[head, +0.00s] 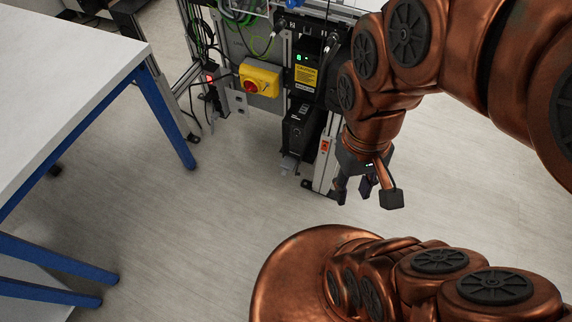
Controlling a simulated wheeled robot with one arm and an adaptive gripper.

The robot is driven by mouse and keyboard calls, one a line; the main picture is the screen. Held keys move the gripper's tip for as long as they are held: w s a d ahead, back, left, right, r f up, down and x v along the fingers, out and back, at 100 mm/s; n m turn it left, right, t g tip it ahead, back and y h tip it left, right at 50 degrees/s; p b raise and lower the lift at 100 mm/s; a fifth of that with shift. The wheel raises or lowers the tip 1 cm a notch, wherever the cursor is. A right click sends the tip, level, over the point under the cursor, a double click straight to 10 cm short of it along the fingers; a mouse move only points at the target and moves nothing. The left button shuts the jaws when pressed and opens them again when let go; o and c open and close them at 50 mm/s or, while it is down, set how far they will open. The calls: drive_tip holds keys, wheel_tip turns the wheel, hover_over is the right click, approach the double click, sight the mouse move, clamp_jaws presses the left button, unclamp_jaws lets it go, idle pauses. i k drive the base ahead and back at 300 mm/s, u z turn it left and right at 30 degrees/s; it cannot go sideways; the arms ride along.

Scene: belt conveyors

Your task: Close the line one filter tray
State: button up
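A black box-shaped unit (301,128) is mounted low on the conveyor frame, below a panel with green lights and a yellow label. It may hold the line one filter tray, but I cannot tell the tray apart for certain or how far open it is. My gripper (354,190) points down to the right of this unit, beside the frame's lower post. Its dark fingers look apart with nothing held between them. My arm hides what lies behind it on the right.
A yellow box with a red knob (259,79) and loose cables are on the frame left of the unit. A white-topped table (70,75) with blue legs stands at the left. The grey floor (215,215) between table and frame is clear.

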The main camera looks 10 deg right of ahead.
sight(288, 163)
drive_tip(key=z, duration=0.05)
drive_tip(key=k, duration=0.5)
drive_tip(key=u, duration=1.4)
drive_tip(key=i, duration=0.3)
drive_tip(key=z, duration=0.2)
